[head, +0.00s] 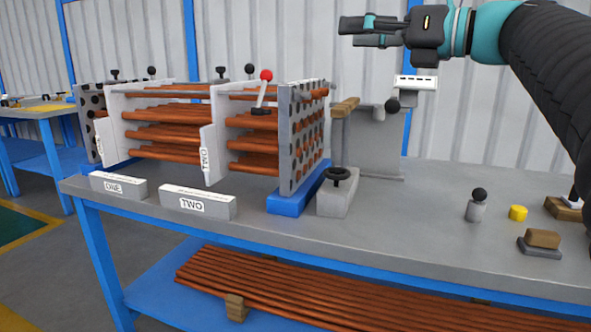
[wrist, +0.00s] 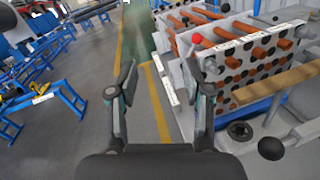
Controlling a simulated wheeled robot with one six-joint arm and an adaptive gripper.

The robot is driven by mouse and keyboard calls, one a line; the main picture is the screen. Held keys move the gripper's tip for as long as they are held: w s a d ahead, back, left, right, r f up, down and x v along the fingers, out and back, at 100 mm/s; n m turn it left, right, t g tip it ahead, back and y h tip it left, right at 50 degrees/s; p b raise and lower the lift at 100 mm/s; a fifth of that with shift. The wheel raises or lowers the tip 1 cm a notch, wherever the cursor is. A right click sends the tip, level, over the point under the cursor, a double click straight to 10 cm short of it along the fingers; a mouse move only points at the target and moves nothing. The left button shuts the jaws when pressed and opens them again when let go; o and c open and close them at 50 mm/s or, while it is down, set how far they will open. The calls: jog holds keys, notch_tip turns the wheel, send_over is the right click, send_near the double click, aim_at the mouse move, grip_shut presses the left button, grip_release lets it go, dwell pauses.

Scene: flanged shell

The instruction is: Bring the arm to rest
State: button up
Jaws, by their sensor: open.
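My gripper (head: 366,32) is at the top of the head view, raised above the back right of the workbench (head: 430,215). It points left, and its fingers are apart with nothing between them. In the wrist view my gripper (wrist: 158,85) is also open and empty, with the floor showing between its fingers. The flanged shell with copper tubes (head: 168,130) stands on the bench, left of and below my gripper. Its perforated end plate (head: 304,135) faces right, and the plate also shows at the right of the wrist view (wrist: 270,75). Nothing touches my gripper.
Blocks labelled ONE (head: 118,187) and TWO (head: 197,202) lie at the front edge. A grey fixture with a black knob (head: 337,195) stands right of the shell. A yellow cylinder (head: 518,213) is at the right. Copper tubes (head: 300,290) fill the lower shelf.

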jog(key=w+d+r+m+t+h, duration=0.2)
jog(key=d+m+t+h, duration=0.4)
jog(key=m+t, duration=0.8)
jog(key=s+d+f+m+g+h, duration=0.1)
jog(key=d+f+m+g+h, duration=0.2)
jog(key=f+m+h, duration=0.55)
jog(key=s+d+f+m+g+h, duration=0.1)
jog(key=d+f+m+g+h, duration=0.15)
jog(key=f+m, duration=0.6)
jog(key=s+a+f+m+g, duration=0.2)
jog(key=s+f+m+g, duration=0.2)
jog(key=s+f, duration=0.3)
jog(key=s+a+f+m+g+y, duration=0.1)
jog(key=s+f+m+g, duration=0.3)
jog(key=f, duration=1)
jog(key=s+a+f+m+g, duration=0.2)
jog(key=s+f+m+g, duration=0.2)
jog(key=s+f, duration=0.6)
jog(key=shift+a+f+m+y, duration=0.3)
jog(key=shift+a+m, duration=0.1)
jog(key=shift+m, duration=0.5)
jog(key=shift+r+g, duration=0.1)
jog(key=shift+g, duration=0.15)
